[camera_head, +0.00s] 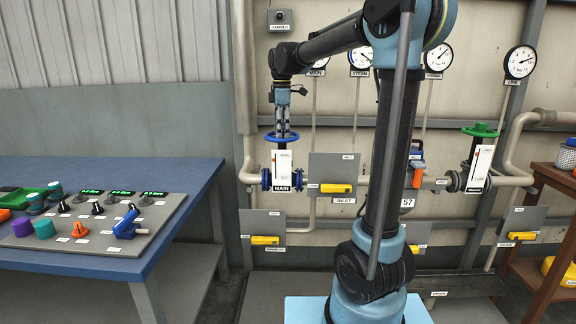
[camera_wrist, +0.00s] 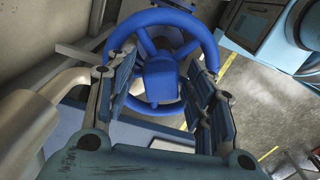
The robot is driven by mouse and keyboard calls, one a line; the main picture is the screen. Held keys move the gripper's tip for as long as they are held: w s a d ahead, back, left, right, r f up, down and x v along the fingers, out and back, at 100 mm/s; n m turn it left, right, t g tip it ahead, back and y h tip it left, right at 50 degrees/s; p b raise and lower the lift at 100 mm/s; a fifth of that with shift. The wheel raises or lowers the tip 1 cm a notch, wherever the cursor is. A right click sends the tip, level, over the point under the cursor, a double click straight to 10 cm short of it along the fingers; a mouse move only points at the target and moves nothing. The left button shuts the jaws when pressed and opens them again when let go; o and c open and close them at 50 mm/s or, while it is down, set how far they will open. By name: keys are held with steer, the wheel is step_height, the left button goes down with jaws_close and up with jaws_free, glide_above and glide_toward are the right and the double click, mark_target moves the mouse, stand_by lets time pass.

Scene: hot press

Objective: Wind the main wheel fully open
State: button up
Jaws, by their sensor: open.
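The main wheel (camera_head: 281,137) is a blue handwheel lying flat on top of the valve with the MAIN label. A white indicator plate (camera_head: 283,165) stands below it. My gripper (camera_head: 282,112) points down from above, right over the wheel. In the wrist view the blue rim (camera_wrist: 170,16), spokes and hub (camera_wrist: 160,82) show between my open fingers (camera_wrist: 161,88). One finger is on each side of the hub, overlapping the rim in the picture. I cannot tell whether they touch it. The fingers hide parts of the rim's left and right sides.
A grey panel with a yellow handle (camera_head: 336,188) is right of the main valve. A green handwheel (camera_head: 480,131) is farther right. A blue table (camera_head: 120,262) with a control panel stands left. Gauges (camera_head: 520,62) line the wall. Pipes run close to the valve.

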steer(key=c, duration=0.9)
steer(key=n, duration=0.9)
steer(key=shift+w, duration=0.1)
steer(key=n, duration=0.4)
steer(key=shift+n, duration=0.4)
steer(key=n, duration=0.4)
